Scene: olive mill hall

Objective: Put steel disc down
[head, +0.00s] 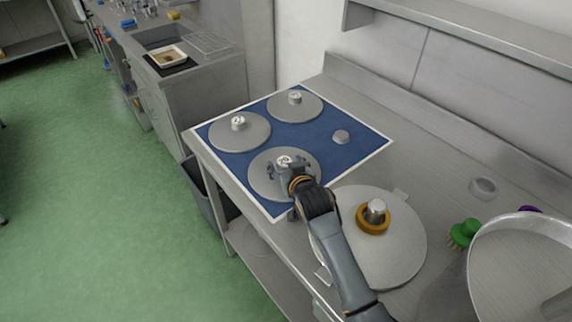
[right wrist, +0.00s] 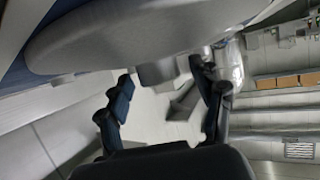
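A steel disc (head: 261,187) with a central hub lies flat at the front of the blue mat (head: 352,156). My right gripper (head: 284,167) is at this disc's hub, with one finger on each side. In the right wrist view, the disc (right wrist: 130,35) fills the top, and its hub (right wrist: 156,72) shows between the spread fingers of my right gripper (right wrist: 162,76), with gaps on both sides. Two similar steel discs lie on the mat, one at the left (head: 240,139) and one at the back (head: 296,111). My left gripper is not in view.
A round steel plate (head: 402,245) with a post and a yellow ring (head: 373,226) lies right of my arm. A green brush (head: 464,233) and a large steel bowl (head: 525,268) stand further right. A grey bin is below the bench's left edge.

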